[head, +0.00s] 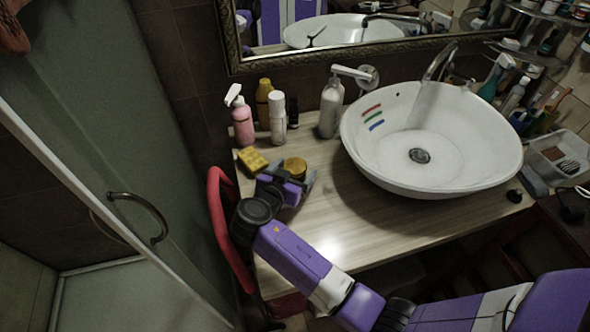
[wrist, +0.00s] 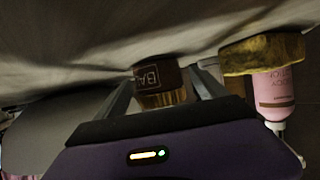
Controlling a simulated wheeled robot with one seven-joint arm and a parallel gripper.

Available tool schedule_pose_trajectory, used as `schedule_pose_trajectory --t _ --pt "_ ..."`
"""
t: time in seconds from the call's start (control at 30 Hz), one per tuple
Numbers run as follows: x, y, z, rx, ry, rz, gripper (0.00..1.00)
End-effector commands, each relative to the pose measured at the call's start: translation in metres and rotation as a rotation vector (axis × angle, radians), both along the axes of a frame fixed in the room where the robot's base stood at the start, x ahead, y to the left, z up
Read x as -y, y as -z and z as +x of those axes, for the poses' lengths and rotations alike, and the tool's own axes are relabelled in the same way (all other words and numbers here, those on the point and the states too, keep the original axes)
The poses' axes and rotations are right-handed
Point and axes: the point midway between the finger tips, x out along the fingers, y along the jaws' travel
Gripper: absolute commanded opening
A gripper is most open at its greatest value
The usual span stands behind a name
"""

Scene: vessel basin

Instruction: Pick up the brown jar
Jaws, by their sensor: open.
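The brown jar (head: 295,166) with a gold lid stands on the wooden counter, left of the basin. In the wrist view the jar (wrist: 158,77) shows its brown side with pale lettering and its gold lid. My gripper (head: 288,181) is low over the counter at the jar's near side and partly hides it in the head view. In the wrist view my gripper (wrist: 162,80) is open, with one finger on each side of the jar. I cannot tell whether either finger touches it.
A yellow sponge (head: 252,160) lies just left of the jar. A pink spray bottle (head: 241,118), a white can (head: 277,117) and other bottles stand behind. The white basin (head: 432,140) is to the right. Bare counter (head: 325,225) lies in front.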

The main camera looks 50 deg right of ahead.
Motion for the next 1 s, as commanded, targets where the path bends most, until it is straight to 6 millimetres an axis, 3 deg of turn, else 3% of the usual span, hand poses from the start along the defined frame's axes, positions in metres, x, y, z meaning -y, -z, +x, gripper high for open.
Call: schedule_pose_trajectory --t 0.13,0.5,0.83,1.0 --pt "0.000 0.000 0.000 0.000 0.000 0.000 0.81" --pt "0.000 0.000 0.000 0.000 0.000 0.000 0.09" --pt "0.000 -0.003 0.000 0.001 0.000 -0.001 0.08" --pt "-0.001 -0.018 0.001 0.005 0.000 -0.001 0.08"
